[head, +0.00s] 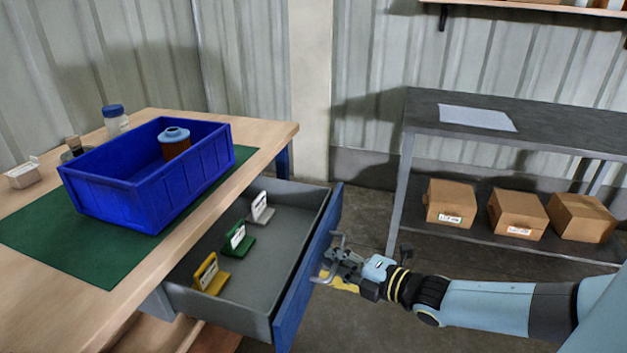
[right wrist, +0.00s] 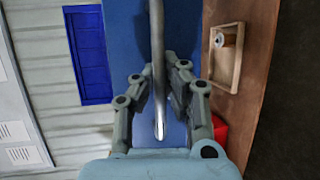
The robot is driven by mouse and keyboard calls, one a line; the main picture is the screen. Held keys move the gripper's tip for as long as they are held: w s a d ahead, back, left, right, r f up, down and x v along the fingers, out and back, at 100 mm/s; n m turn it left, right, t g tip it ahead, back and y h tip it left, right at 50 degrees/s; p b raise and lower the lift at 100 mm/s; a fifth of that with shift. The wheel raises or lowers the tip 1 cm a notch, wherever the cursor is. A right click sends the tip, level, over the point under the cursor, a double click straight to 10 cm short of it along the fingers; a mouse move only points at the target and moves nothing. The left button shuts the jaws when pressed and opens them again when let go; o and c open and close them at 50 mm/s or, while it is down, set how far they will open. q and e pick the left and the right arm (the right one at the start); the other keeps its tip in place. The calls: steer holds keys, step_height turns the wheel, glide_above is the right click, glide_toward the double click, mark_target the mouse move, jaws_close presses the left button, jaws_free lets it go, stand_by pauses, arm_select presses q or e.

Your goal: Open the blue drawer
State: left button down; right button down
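The blue-fronted drawer (head: 308,268) under the workbench stands well open, its grey inside showing. It holds a yellow (head: 210,275), a green (head: 238,240) and a pale grey (head: 260,208) label stand. Its metal bar handle (head: 338,240) is on the outer face. My right gripper (head: 340,268) is at this handle. In the right wrist view the handle (right wrist: 157,85) passes between the fingers of my right gripper (right wrist: 158,72), which appear closed around it; finger contact is hard to see. The blue drawer face (right wrist: 125,35) is behind them. My left gripper is not in view.
A blue bin (head: 150,195) with a blue-topped brown cartridge (head: 175,143) stands on a green mat (head: 75,245) on the bench. A grey shelf unit (head: 530,128) with several cardboard boxes stands at right. A wooden tray (right wrist: 237,75) and a red object (right wrist: 219,132) show in the wrist view.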

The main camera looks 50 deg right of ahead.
steer(key=shift+s+d+r, duration=0.1)
steer(key=shift+s+d, duration=0.3)
steer(key=shift+s, duration=0.4)
steer(key=c, duration=1.4)
jaws_free()
steer(key=shift+s, duration=0.1)
steer(key=s, duration=0.4)
steer(key=s+r, duration=0.1)
steer(key=s, duration=0.2)
steer(key=s+r, duration=0.1)
steer(key=s, duration=0.3)
steer(key=shift+s+a, duration=0.1)
steer(key=shift+s, duration=0.2)
